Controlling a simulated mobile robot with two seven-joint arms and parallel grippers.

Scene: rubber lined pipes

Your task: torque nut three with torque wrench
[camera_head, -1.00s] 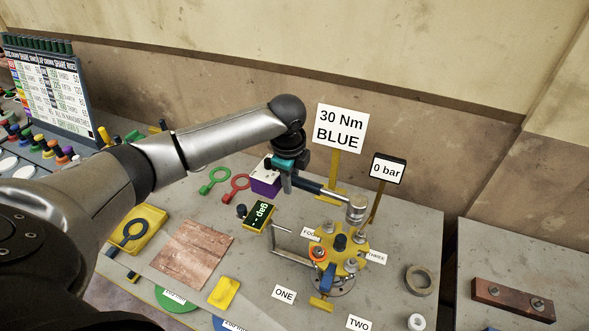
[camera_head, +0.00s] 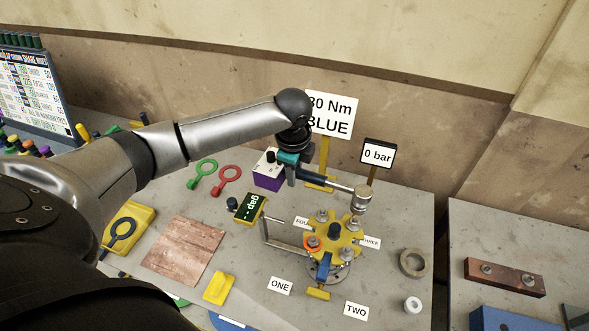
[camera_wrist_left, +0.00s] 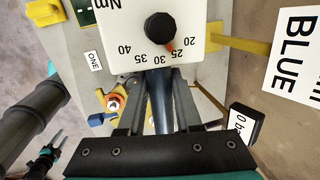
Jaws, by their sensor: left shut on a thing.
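My left gripper (camera_head: 290,168) is shut on the torque wrench handle (camera_head: 312,180), with its fingers (camera_wrist_left: 160,100) around it in the left wrist view. The wrench's silver head (camera_head: 362,197) points right and appears above the nut (camera_head: 354,223) beside the THREE label (camera_head: 371,242); contact cannot be told. The yellow flange (camera_head: 335,240) carries several nuts, one with an orange ring (camera_head: 313,242). My right gripper (camera_wrist_left: 55,145) shows small in the left wrist view, open and away from the flange.
A purple box with a white top (camera_head: 268,172) stands behind the wrench. A white dial (camera_wrist_left: 158,30) shows its orange pointer near 25. Signs read 30 Nm BLUE (camera_head: 333,115) and 0 bar (camera_head: 378,154). A grey ring (camera_head: 413,263) lies right of the flange.

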